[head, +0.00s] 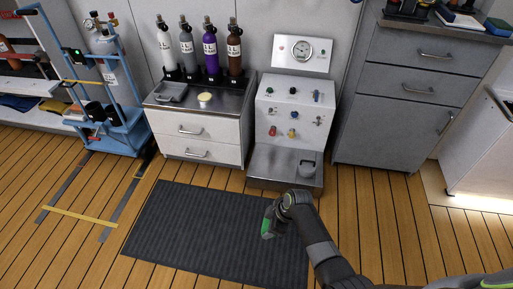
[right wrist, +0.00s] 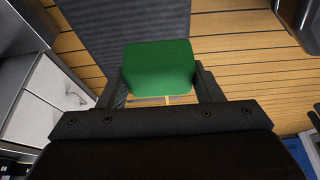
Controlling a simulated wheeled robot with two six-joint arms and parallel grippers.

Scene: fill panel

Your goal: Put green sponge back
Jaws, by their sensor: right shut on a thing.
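My right gripper (head: 271,219) is shut on the green sponge (right wrist: 158,66), which sits between its two fingers in the right wrist view. In the head view the sponge (head: 267,226) shows as a small green patch at the end of my right arm, held above the dark floor mat (head: 190,232). Part of the sponge is hidden by the gripper. My left gripper is not in view.
A white drawer unit (head: 195,130) carries several gas bottles, a grey tray (head: 171,92) and a pale yellow round thing (head: 205,97). The white fill panel (head: 292,108) stands beside it. A grey cabinet (head: 411,95) at right has a blue-green block (head: 498,27) on top. A blue bottle trolley (head: 118,132) stands left.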

